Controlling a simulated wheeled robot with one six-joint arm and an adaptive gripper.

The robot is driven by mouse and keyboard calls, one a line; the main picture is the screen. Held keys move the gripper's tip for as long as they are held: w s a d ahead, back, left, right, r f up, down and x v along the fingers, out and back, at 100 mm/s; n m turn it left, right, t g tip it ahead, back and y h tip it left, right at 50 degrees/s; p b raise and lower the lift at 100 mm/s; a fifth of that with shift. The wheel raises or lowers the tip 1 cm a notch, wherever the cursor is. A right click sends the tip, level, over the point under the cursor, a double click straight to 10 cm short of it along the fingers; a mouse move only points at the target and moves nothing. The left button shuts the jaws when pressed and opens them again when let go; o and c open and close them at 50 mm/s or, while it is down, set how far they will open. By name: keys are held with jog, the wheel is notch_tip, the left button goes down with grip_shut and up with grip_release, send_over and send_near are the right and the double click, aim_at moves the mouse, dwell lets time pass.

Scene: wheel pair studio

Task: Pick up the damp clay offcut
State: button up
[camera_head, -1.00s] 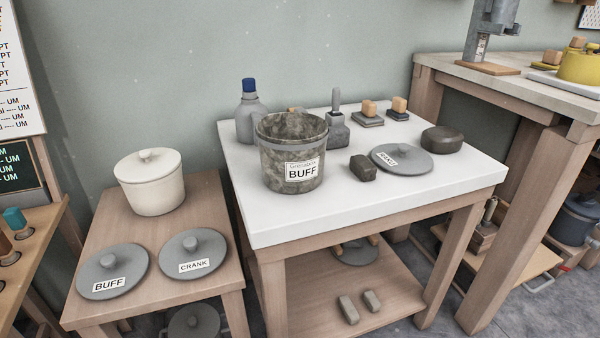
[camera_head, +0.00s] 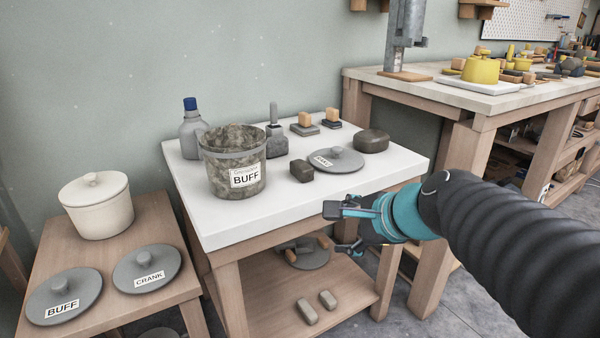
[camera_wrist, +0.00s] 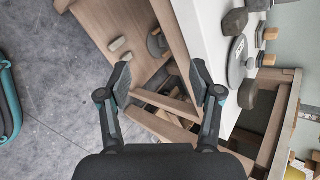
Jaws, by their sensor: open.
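Two dark brown-grey pieces lie on the white tabletop (camera_head: 230,219), and I cannot tell for sure which is the damp clay offcut. One is a small angular block (camera_head: 301,171) between the BUFF bucket and a grey lid; the other is a larger rounded lump (camera_head: 371,141) at the right rear. In the wrist view the small block (camera_wrist: 235,21) is at upper right and the lump (camera_wrist: 248,95) is right of the fingers. My gripper (camera_head: 341,230) is open and empty, in front of the table's front edge, apart from both pieces.
The marbled BUFF bucket (camera_head: 232,182), grey lid (camera_head: 340,161), bottle (camera_head: 192,135) and wood-handled tools crowd the tabletop. The lower shelf holds two pale blocks (camera_head: 307,312). A side stand with a cream pot (camera_head: 97,208) is left; a workbench (camera_head: 440,84) is right.

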aim_at(306, 167)
jog(key=w+a+m+t, duration=0.1)
jog(key=w+a+m, duration=0.1)
jog(key=w+m, duration=0.2)
jog(key=w+a+r+m+t+y+b, duration=0.1)
jog(key=w+a+m, duration=0.1)
jog(key=w+m, duration=0.3)
jog(key=w+a+m+t, duration=0.1)
jog(key=w+m, duration=0.3)
jog(key=w, duration=0.5)
jog(key=shift+w+a+r+m+y+b, duration=0.3)
jog(key=shift+a+r+m+b, duration=0.1)
jog(key=shift+a, duration=0.15)
jog(key=shift+b+x, duration=0.4)
jog(key=shift+x, duration=2.5)
grip_shut()
